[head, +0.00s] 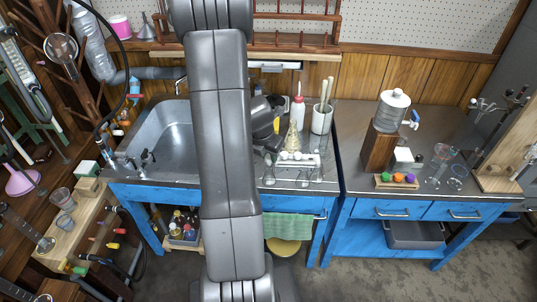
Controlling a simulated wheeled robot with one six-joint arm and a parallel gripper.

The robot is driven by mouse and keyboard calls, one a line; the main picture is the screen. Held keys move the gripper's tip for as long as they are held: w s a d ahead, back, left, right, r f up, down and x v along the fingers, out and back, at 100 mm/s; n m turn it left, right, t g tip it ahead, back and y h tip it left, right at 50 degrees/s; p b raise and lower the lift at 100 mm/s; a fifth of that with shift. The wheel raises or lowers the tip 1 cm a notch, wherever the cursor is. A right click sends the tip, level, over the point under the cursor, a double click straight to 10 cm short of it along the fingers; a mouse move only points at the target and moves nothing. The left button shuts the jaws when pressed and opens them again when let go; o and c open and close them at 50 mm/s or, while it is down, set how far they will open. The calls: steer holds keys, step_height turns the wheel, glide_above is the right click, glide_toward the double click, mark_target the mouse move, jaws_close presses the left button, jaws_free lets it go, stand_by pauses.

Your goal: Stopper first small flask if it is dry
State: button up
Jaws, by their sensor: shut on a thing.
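My gripper (274,120) shows only in part beside my arm, over the counter right of the sink. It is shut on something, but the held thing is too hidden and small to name. Small clear glass flasks (303,179) stand along the counter's front edge, one of them to the left (268,174). I cannot tell whether they are dry inside. A white rack (298,162) with several pale round tops stands just behind them. Orange, purple and green round pieces, perhaps stoppers (397,178), sit on a wooden block (382,184) on the right counter.
A yellowish conical flask (293,140), a white wash bottle (298,112) and a pot of rods (321,120) stand close to my gripper. The sink (165,135) is at left. A water jug (391,112) stands on a wooden block. The right counter has glassware (443,155).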

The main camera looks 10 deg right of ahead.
steer(key=shift+f, duration=0.1)
steer(key=shift+f+b, duration=0.3)
steer(key=shift+f, duration=0.15)
steer(key=shift+f+b, duration=0.35)
steer(key=shift+f, duration=0.15)
stand_by(0.6)
steer(key=o, duration=1)
steer(key=shift+o, duration=0.2)
steer(key=shift+r, duration=0.15)
steer(key=p+v, duration=0.1)
steer(key=v, duration=1.2)
steer(key=shift+r+p, duration=0.25)
steer(key=shift+p, duration=0.15)
steer(key=shift+f, duration=0.1)
